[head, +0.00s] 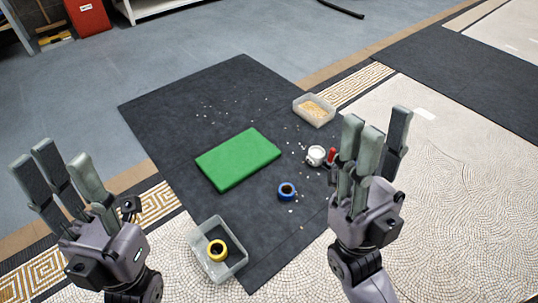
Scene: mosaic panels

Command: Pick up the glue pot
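A small white pot (316,155), which looks like the glue pot, stands on the dark mat (165,105) in the head view. It is right of the green board and just left of my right gripper. My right gripper (382,124) points upward, its fingers spread and empty, nearer the camera than the pot. My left gripper (60,158) is at the far left, also pointing up with fingers apart and empty, far from the pot.
A red item (332,155) stands close beside the pot, partly near my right fingers. A green board (239,158), a blue tape roll (287,191), a clear tray (240,264) holding a yellow roll (217,250), and another tray (299,113) with tan bits lie around. Small chips are scattered.

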